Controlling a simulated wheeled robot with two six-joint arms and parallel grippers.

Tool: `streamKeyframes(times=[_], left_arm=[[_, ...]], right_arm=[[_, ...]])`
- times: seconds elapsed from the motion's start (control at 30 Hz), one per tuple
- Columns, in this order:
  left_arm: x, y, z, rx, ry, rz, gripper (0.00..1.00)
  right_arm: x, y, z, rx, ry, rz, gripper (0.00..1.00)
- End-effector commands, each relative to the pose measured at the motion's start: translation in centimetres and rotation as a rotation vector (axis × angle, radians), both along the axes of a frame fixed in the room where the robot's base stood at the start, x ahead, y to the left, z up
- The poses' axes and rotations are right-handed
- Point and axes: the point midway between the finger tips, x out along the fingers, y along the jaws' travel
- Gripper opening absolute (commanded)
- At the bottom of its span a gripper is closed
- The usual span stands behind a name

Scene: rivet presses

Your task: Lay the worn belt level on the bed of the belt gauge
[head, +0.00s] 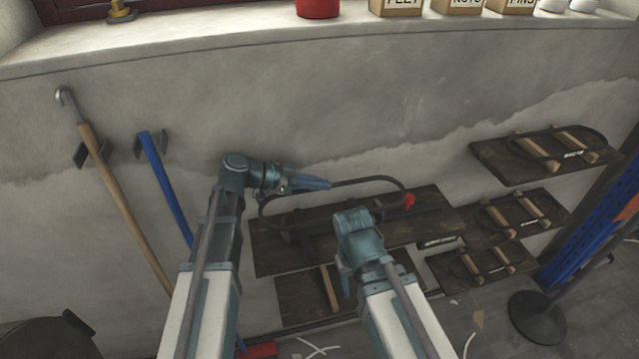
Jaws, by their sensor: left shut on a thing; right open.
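My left gripper (322,184) is shut on the worn belt (376,180), a thin dark loop, at its upper run. The loop stretches to both sides of the gripper, over a dark wooden shelf (432,210) against the wall. Dark parts on this shelf and a small red piece (409,201) near the belt's right end look like the belt gauge. Its bed is hard to make out behind the belt and my arms. I cannot tell whether the belt touches it. My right gripper (345,287) is open, low in front of the shelf, mostly hidden by its own wrist.
More belts lie on wooden pegs on shelves at right, such as the upper one (490,160). A lower board (290,299) has a wooden bar. A hooked pole (120,200) and a blue bar (165,185) lean at left. A blue upright (590,240) stands at right.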

Motion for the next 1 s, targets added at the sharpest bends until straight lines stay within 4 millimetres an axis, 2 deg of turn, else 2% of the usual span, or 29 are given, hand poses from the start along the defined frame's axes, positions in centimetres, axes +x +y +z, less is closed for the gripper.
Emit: streamKeyframes(times=[0.57,1.0], left_arm=[[0.0,0.0,-0.4,-0.002,0.003,0.0,0.0],[0.0,0.0,-3.7,-0.002,0.003,0.0,0.0]], right_arm=[[0.0,0.0,-0.5,0.0,0.0,0.0,0.5],[0.0,0.0,-3.7,0.0,0.0,0.0,0.5]])
